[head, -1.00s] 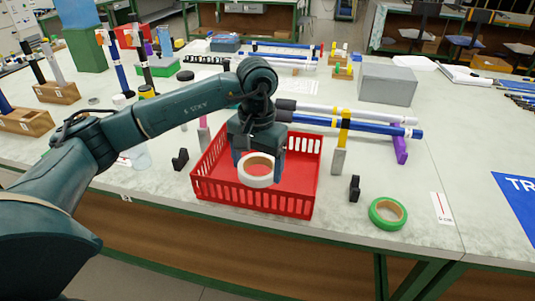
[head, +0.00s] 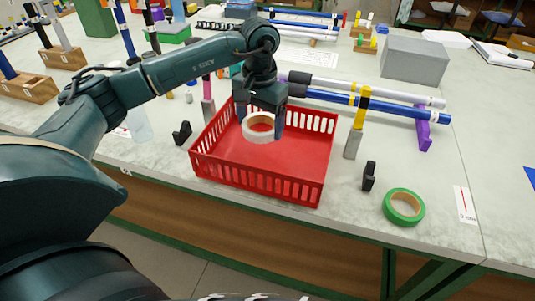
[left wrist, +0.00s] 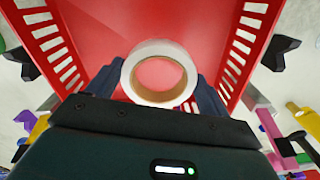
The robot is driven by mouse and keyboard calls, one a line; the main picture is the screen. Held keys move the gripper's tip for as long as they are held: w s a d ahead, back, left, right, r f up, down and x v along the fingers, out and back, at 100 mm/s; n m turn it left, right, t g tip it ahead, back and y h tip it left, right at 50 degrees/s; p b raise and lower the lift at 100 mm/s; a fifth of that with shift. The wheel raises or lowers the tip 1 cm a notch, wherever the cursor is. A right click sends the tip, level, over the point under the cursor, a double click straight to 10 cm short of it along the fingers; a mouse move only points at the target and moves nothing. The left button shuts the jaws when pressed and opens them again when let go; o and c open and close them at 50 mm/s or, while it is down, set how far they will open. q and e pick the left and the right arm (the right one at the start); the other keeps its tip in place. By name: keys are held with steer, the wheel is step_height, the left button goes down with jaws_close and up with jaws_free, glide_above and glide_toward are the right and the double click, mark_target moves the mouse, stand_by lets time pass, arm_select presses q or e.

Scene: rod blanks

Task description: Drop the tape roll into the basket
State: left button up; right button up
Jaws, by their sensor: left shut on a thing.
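A white tape roll with a tan core (head: 250,135) is held between the fingers of my left gripper (head: 260,124). The roll also shows in the left wrist view (left wrist: 160,48), gripped at its sides by the two fingers (left wrist: 160,85). The red basket (head: 262,186) stands on the table, and the roll is over its inside, toward the back. I cannot tell how far the roll is above the basket floor. My right gripper is not in view.
A green tape roll (head: 404,207) lies right of the basket. Small black stands (head: 369,177) are beside it on both sides. Blue and white rods (head: 372,104) rest on supports behind. A grey box (head: 414,62) stands at the back right.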

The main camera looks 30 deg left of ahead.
arm_select(q)
steer(key=shift+f, duration=0.2)
steer(key=o, duration=0.9)
steer(key=shift+o, duration=0.2)
step_height(320, 180, up, 13)
steer(key=shift+d+p, duration=0.15)
steer(key=shift+p, duration=0.2)
